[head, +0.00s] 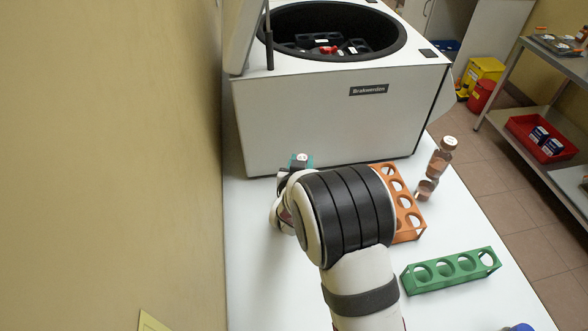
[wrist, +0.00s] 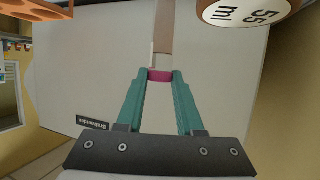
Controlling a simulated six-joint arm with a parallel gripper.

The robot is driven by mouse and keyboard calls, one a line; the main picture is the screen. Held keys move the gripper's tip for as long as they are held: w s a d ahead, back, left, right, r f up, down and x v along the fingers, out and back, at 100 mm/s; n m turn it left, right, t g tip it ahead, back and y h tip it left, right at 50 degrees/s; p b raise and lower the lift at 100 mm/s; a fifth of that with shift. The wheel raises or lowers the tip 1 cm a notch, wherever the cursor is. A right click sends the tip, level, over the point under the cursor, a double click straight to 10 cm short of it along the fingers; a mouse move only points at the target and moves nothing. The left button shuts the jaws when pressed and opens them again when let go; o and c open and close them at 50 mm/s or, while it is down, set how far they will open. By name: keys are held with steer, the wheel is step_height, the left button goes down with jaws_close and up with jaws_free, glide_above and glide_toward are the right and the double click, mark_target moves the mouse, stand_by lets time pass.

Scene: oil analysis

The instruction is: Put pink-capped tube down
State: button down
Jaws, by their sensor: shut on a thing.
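The pink-capped tube shows in the wrist view, with its pink cap (wrist: 160,76) between the teal fingertips and its brownish body (wrist: 164,35) running away toward the top of the picture. My gripper (wrist: 160,78) is shut on it at the cap end. In the head view my gripper (head: 311,161) is largely hidden behind my own wrist, close to the front of the white centrifuge (head: 320,120). The tube cannot be made out there. I cannot tell whether its lower end touches anything.
An orange rack (head: 410,222) is right of my arm, partly hidden; a green rack (head: 450,272) with empty holes is nearer. A brown bottle (head: 439,160) stands by the table's right edge. In the wrist view a white "55 ml" cap (wrist: 243,13) is close to the tube.

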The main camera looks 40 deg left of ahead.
steer(key=w+d+r+n+y, duration=0.1)
steer(key=w+d+r, duration=0.15)
steer(key=d, duration=0.75)
steer(key=w+d+r, duration=0.2)
steer(key=d+r, duration=0.2)
steer(key=d, duration=0.5)
steer(key=a+f, duration=1.1)
steer(key=shift+s+f+g, duration=0.25)
steer(key=shift+s+g, duration=0.05)
steer(key=shift+f, duration=0.15)
steer(key=c, duration=0.5)
jaws_free()
steer(key=shift+c, duration=0.2)
